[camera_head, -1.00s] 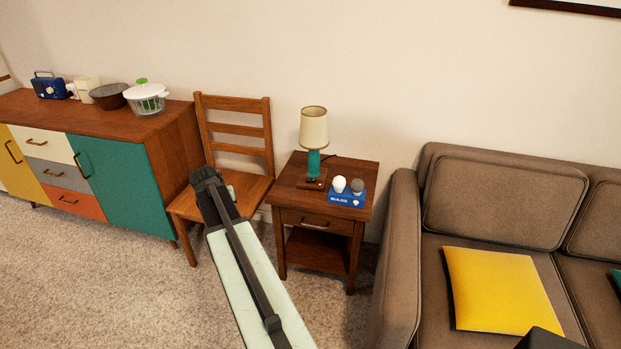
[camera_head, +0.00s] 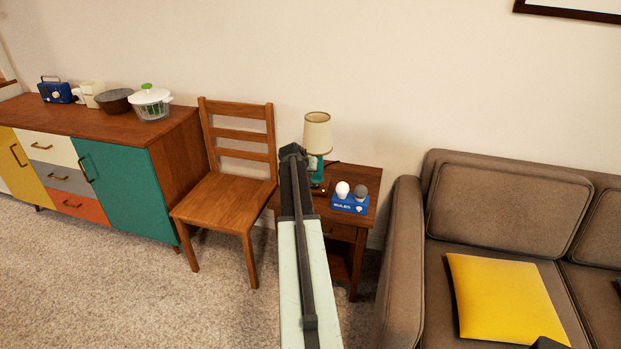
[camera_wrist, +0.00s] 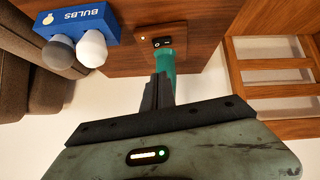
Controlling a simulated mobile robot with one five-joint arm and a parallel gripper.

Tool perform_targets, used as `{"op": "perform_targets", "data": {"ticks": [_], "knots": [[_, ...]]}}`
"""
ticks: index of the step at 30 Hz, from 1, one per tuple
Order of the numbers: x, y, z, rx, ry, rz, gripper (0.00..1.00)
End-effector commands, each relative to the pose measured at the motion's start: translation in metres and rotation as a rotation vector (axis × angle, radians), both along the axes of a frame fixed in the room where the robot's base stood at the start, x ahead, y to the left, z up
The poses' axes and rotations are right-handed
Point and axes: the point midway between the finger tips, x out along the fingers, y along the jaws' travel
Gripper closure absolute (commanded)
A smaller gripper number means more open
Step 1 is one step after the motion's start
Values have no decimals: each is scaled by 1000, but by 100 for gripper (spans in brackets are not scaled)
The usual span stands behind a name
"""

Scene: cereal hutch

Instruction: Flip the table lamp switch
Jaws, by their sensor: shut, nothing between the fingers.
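The table lamp has a cream shade (camera_head: 317,132) and a teal stem (camera_head: 319,170), and it stands on the wooden side table (camera_head: 365,177). In the wrist view the teal stem (camera_wrist: 167,62) rises from a wooden base (camera_wrist: 175,31), which carries a small dark switch plate (camera_wrist: 162,42) with white marks. My gripper (camera_wrist: 161,80) is shut and empty, its dark fingers overlapping part of the stem in the wrist view. I cannot tell whether they touch. In the head view my gripper (camera_head: 291,150) appears just left of the shade and hides part of the table.
A blue bulbs box (camera_head: 349,205) with a white bulb and a grey bulb sits beside the lamp base. A wooden chair (camera_head: 228,195) stands left of the table and a brown sofa (camera_head: 400,260) right. A sideboard (camera_head: 110,125) is at the far left.

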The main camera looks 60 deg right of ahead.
Motion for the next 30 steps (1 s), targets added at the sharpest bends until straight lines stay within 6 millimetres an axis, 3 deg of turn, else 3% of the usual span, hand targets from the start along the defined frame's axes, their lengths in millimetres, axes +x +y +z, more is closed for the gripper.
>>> {"op": "perform_targets", "data": {"ticks": [13, 18, 30], "knots": [[18, -63, -71, 1, 0, 0, 100], [13, -62, -100, 0, 1, 2, 100], [12, -62, -102, 0, 0, 3, 100]]}}
